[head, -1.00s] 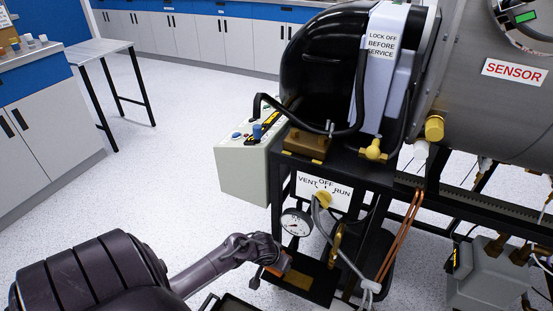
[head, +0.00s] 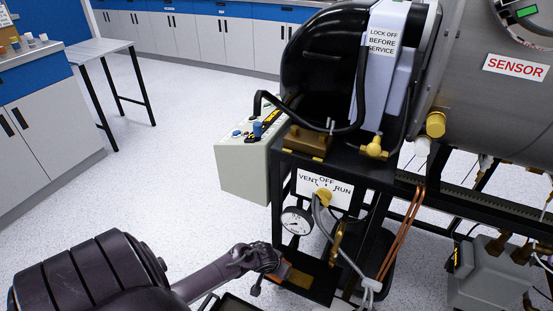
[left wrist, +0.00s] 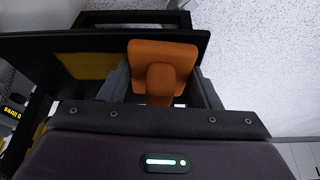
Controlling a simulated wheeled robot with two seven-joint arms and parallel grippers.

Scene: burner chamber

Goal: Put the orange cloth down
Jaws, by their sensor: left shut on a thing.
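The orange cloth (left wrist: 163,58) is held between the two fingers of my left gripper (left wrist: 161,88) in the left wrist view. It looks like a flat orange pad with a narrower part between the fingers. In the head view my left gripper (head: 270,270) is low beside the black stand, over its lower shelf. Only a sliver of the cloth (head: 284,269) shows there. I cannot tell whether the cloth touches the shelf. My right gripper is not in view.
The lower shelf (head: 322,285) of the black stand carries a tan patch (head: 300,279). A gauge (head: 296,221), a yellow valve (head: 324,197) and hanging hoses are close above and right. Open speckled floor (head: 150,190) is to the left.

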